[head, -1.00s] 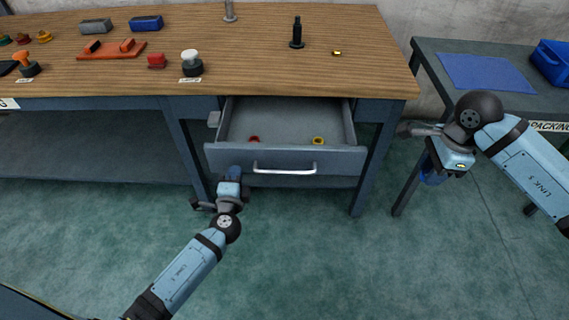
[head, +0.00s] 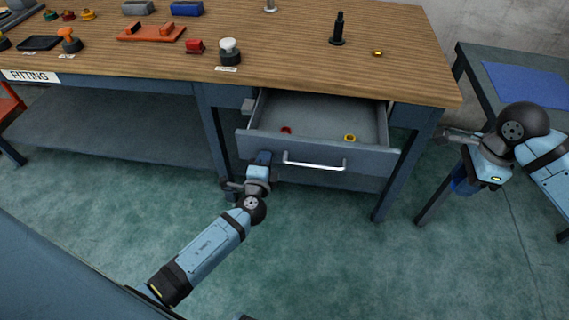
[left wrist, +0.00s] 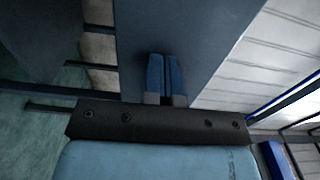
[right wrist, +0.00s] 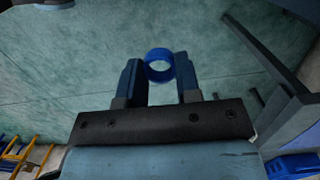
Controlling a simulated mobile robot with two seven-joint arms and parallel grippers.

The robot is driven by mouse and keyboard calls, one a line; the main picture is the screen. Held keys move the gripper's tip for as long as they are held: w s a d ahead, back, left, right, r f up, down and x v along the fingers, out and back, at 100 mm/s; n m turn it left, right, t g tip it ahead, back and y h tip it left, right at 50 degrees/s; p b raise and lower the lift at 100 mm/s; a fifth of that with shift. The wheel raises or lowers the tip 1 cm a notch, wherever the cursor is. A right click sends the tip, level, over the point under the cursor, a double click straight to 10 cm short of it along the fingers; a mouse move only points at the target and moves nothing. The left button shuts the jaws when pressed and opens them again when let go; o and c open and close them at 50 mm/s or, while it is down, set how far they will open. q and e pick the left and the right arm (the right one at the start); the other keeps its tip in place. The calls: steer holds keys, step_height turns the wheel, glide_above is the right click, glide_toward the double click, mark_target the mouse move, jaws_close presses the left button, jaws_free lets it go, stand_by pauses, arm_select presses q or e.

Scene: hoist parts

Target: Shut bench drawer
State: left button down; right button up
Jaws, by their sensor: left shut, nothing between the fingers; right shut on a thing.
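The bench drawer (head: 318,152) stands open under the wooden bench, its grey front pulled out and its silver handle (head: 314,164) facing me. A red ring (head: 286,130) and a yellow ring (head: 349,138) lie inside. My left gripper (head: 263,158) is shut and empty at the left part of the drawer front. In the left wrist view its fingers (left wrist: 165,75) point at a dark blue-grey panel; I cannot tell whether they touch it. My right gripper (head: 460,184) is right of the bench, shut on a blue ring (right wrist: 160,75) seen in the right wrist view.
A side table with a blue mat (head: 525,84) stands at the right. The green floor in front is clear.

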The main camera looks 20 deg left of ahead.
mark_target(277, 121)
arm_select(q)
steer(key=b+x, duration=0.6)
steer(key=x, duration=1.2)
steer(key=shift+w+a+f, duration=0.1)
steer(key=shift+w+f, duration=0.1)
steer(key=shift+w, duration=0.15)
steer(key=shift+w+a+r, duration=0.1)
steer(key=shift+w, duration=0.1)
steer(key=shift+a+r+b, duration=0.1)
steer(key=shift+r+b, duration=0.2)
